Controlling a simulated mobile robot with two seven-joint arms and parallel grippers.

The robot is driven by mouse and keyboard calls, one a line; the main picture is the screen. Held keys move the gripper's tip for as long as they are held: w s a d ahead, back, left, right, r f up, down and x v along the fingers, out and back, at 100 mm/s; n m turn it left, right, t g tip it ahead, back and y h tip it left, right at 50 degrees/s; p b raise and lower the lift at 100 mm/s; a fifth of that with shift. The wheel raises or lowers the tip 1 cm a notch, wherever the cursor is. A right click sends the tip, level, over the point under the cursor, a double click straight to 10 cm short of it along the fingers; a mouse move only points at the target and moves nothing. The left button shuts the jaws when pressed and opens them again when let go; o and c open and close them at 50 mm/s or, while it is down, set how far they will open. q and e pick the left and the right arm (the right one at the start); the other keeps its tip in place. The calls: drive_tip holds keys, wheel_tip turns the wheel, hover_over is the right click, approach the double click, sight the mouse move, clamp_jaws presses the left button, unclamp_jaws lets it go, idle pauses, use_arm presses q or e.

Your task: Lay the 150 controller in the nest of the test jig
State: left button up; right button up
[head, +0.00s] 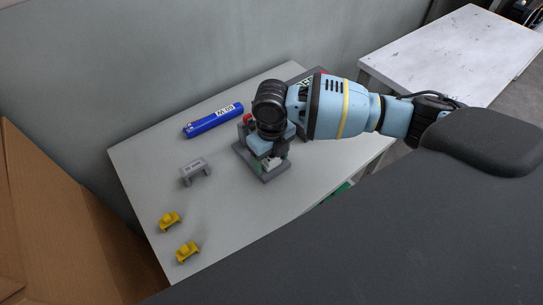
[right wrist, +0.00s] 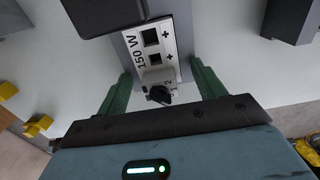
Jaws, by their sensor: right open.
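The controller marked 150 W (right wrist: 158,50) has a white label face with black squares and plus marks, and a dark knob at its near end. It lies over the grey test jig (head: 248,163) on the grey table; the wrist view does not show clearly how it sits in the nest. My right gripper (right wrist: 161,78) is open, its green fingers on either side of the controller with gaps visible. In the head view my right gripper (head: 273,160) is low over the jig and hides much of it. My left gripper is not in view.
A small grey bracket (head: 195,171) and two yellow pieces (head: 170,219) stand to the left on the grey table (head: 232,222). A white table (head: 455,55) is at the right, a cardboard box (head: 60,225) at the left.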

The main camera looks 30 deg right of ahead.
wheel_tip(320, 180, up, 8)
drive_tip(key=shift+f, duration=0.1)
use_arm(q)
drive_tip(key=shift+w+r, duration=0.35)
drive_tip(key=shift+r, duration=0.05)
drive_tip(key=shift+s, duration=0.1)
